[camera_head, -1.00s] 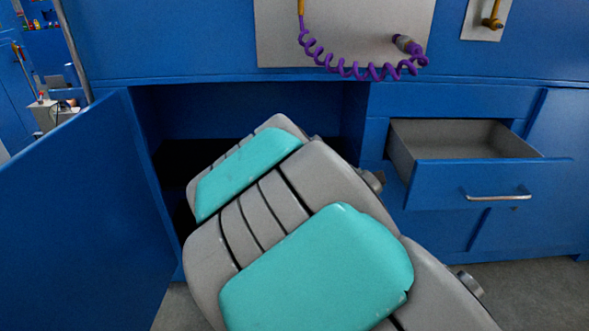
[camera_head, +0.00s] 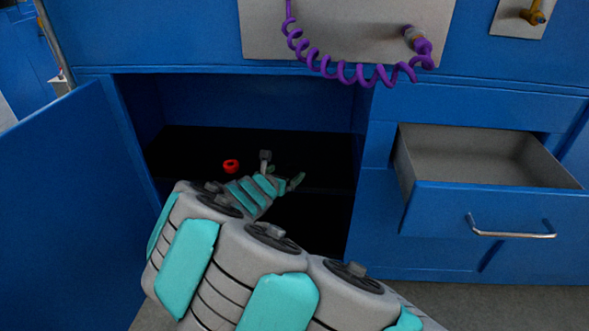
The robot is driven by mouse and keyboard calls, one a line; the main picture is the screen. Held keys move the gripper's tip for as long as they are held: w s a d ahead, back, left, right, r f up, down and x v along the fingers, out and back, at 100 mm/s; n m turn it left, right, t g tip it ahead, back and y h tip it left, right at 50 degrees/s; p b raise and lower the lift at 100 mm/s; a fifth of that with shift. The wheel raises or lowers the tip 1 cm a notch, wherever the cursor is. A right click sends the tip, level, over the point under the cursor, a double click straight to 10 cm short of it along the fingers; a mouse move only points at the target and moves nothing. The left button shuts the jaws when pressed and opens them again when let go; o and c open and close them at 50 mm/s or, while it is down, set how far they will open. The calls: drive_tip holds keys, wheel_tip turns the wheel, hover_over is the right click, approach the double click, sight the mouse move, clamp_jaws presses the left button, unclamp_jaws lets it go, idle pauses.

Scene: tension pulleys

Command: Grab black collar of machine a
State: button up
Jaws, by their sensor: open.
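My gripper (camera_head: 294,181) is small in the view, at the far end of my arm inside the open lower cabinet. It is open, and I see nothing between its fingers. I cannot make out a black collar or identify machine a; the cabinet interior is very dark. A small red ring-shaped part (camera_head: 231,166) lies on the cabinet's dark shelf, left of my gripper and apart from it.
The blue cabinet door (camera_head: 70,210) stands open at the left. An open drawer (camera_head: 490,210) juts out at the right. A purple coiled hose (camera_head: 360,75) hangs from a grey panel above. My arm covers the lower middle of the view.

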sight(294, 167)
drive_tip(key=shift+a+f+x, duration=0.1)
drive_tip(key=shift+f+x, duration=0.05)
drive_tip(key=shift+x, duration=1.2)
drive_tip(key=shift+a+f+x, duration=0.15)
drive_tip(key=shift+x, duration=1.2)
drive_tip(key=c, duration=1.4)
